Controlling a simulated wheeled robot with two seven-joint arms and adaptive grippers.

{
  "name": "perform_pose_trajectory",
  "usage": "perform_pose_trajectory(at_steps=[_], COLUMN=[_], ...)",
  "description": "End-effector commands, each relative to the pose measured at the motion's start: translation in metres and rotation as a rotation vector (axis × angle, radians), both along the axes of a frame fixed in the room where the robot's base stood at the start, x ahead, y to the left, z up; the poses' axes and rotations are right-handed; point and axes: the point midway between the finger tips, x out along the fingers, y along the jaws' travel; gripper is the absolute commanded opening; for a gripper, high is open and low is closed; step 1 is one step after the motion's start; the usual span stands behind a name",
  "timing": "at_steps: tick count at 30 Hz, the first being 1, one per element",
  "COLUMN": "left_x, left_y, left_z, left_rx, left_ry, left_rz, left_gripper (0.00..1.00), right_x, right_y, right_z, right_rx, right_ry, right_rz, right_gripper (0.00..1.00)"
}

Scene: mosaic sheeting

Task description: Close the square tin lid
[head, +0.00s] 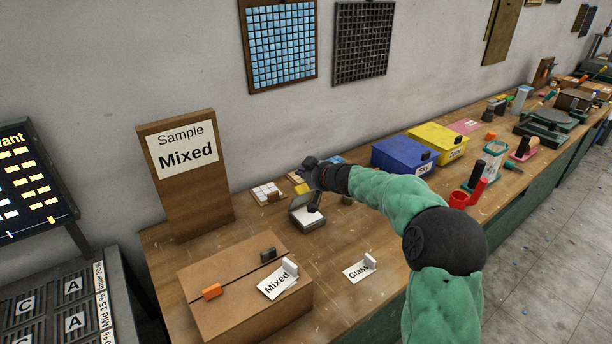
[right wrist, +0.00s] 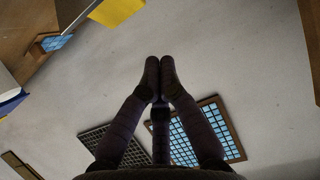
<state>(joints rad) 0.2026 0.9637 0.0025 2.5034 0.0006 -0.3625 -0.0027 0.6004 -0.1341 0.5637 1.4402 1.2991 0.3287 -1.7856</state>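A small grey square tin (head: 309,219) stands on the wooden workbench in the head view, with a pale surface showing inside its dark rim. My right gripper (head: 313,180) is right over its back edge and hides part of it, so the lid's exact angle is hard to tell. I cannot tell whether the gripper touches the tin. In the right wrist view the right gripper's two dark fingertips (right wrist: 160,66) meet, with nothing seen between them. The tin does not show there. My left gripper is in neither view.
A cardboard box (head: 228,312) is at the front left, with a "Mixed" card on it. A white tile sample (head: 266,193) lies left of the tin. Blue (head: 404,157) and yellow (head: 440,143) bins stand to the right.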

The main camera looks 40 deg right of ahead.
Motion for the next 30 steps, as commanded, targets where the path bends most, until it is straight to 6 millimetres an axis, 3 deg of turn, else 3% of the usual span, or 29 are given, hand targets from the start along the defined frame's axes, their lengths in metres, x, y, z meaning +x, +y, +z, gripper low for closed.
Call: perform_pose_trajectory(at_steps=[6,17,30], left_x=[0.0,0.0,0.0], left_y=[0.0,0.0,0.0], left_z=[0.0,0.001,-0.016], left_rx=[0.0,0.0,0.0], left_ry=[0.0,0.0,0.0], left_rz=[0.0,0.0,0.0], left_gripper=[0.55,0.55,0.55], right_x=[0.029,0.06,0.024], right_y=[-0.002,-0.006,-0.002], right_z=[-0.014,-0.028,-0.045], right_rx=[0.001,0.001,-0.001], right_ry=[0.001,0.0,0.0], right_rz=[0.002,0.002,0.0], right_gripper=[0.0,0.0,0.0])
